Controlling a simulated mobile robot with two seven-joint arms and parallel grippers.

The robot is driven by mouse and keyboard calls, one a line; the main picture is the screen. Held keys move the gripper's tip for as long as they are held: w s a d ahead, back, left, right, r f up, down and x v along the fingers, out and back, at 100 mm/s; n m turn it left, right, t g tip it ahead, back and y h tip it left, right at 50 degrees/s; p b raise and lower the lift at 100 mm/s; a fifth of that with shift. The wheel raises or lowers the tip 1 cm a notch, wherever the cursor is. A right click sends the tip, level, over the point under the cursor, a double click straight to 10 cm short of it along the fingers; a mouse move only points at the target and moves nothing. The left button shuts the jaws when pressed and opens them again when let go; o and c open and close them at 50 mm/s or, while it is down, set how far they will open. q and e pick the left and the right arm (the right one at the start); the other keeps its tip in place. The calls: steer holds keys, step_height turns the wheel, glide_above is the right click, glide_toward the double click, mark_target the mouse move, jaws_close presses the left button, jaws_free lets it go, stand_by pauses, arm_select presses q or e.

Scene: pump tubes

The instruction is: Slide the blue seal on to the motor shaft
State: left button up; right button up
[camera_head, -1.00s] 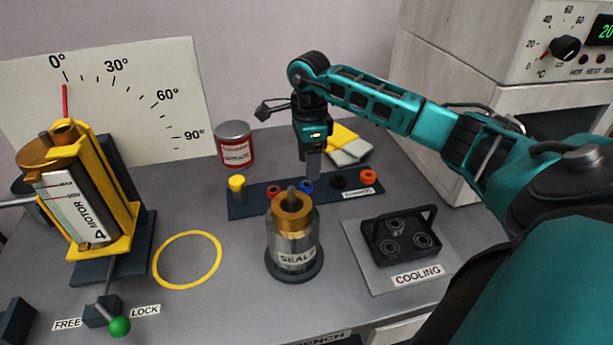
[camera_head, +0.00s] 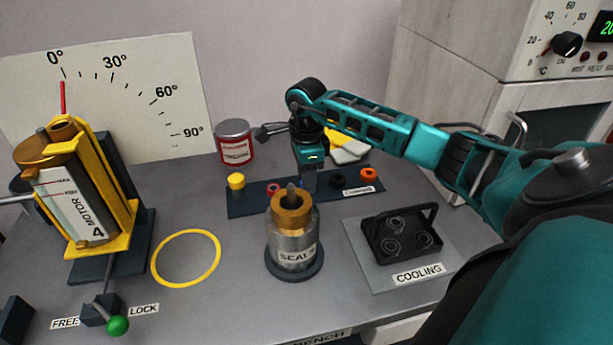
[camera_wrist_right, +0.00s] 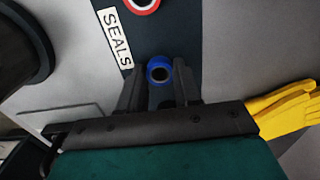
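The blue seal (camera_wrist_right: 159,71) is a small ring on the dark seal strip (camera_head: 252,205). My right gripper (camera_head: 308,178) is lowered over it and hides most of it in the head view. In the right wrist view its fingers (camera_wrist_right: 158,76) are apart, one on each side of the seal. A gap shows at least on the left; I cannot tell whether either finger touches it. My left gripper is out of view.
The strip also holds a yellow piece (camera_head: 236,181), a red ring (camera_head: 273,189), a black ring (camera_head: 337,181) and an orange ring (camera_head: 368,174). A red can (camera_head: 235,150) stands behind. The tilting motor in a yellow cradle (camera_head: 120,190) is left; the cooling rack (camera_head: 400,236) is right.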

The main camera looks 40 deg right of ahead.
jaws_close()
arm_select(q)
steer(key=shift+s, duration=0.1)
arm_select(e)
steer(key=shift+r, duration=0.1)
